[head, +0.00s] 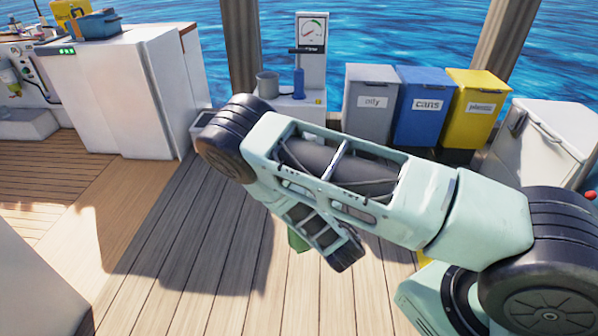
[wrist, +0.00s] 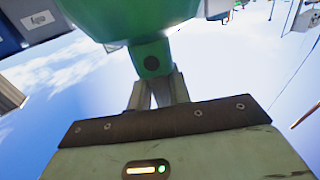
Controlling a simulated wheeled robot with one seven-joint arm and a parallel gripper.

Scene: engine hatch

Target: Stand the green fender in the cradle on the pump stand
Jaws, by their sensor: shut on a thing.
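The green fender (wrist: 150,58) fills the top of the wrist view, its narrow end between my gripper's fingers. My gripper (wrist: 157,92) is shut on that end. In the head view only a small green patch of the fender (head: 297,240) shows below my arm, which hides the rest and the fingertips. The pump stand (head: 311,75) seems to be the white unit with a round gauge at the back, beyond my arm. A grey pot-like holder (head: 267,84) and a blue upright object (head: 298,83) are on its low top. I cannot tell which part is the cradle.
Grey (head: 370,100), blue (head: 420,105) and yellow (head: 472,108) bins stand right of the pump stand. A white cabinet (head: 130,95) is at left, a white box (head: 545,145) at right. Bare deck (head: 190,270) lies at front left. Posts and water are behind.

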